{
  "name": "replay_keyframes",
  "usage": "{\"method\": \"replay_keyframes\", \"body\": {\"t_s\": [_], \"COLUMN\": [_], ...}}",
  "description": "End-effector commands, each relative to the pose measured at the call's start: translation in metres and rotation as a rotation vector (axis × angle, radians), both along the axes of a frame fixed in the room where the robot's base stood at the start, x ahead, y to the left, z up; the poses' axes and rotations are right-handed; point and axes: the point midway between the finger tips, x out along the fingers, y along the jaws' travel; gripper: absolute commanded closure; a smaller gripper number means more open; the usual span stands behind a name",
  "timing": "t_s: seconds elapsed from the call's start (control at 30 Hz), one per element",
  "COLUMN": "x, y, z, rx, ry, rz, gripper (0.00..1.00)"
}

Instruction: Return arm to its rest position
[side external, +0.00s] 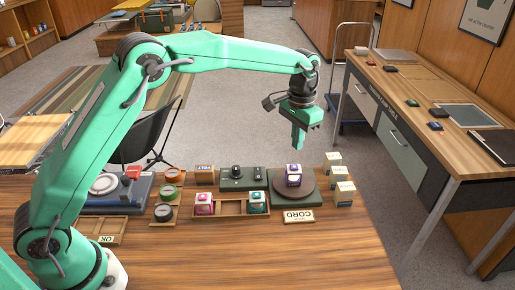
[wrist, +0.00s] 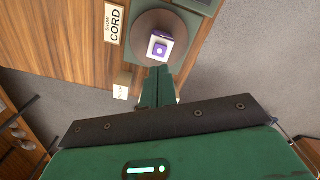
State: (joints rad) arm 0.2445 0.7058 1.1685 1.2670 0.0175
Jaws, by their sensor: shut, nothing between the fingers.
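My gripper (side external: 298,137) is shut and empty. It hangs pointing down above the far right part of the wooden table, with clear air between it and the things below. In the wrist view its closed fingers (wrist: 158,87) show just below a purple and white block (wrist: 161,46). That block (side external: 293,175) sits on a dark round disc (side external: 308,192) on a green base. My green arm reaches from the lower left, up and across to the right.
A CORD sign (side external: 299,216) stands before the disc. Small boxes (side external: 344,193) stand to its right. A green panel (side external: 242,179) with dark knobs lies behind. Round tins (side external: 164,212) stand further left. The table's front is clear.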

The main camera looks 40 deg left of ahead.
Motion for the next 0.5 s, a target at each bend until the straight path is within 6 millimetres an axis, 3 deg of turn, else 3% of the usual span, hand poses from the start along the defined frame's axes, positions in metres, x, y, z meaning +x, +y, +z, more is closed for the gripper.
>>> {"method": "replay_keyframes", "body": {"t_s": [0.27, 0.5], "x": [-0.008, -0.034], "y": [0.008, 0.028], "z": [0.016, 0.053], "rx": [-0.005, -0.017], "ry": [-0.02, -0.07], "rz": [0.011, 0.038], "gripper": [1.0, 1.0]}}
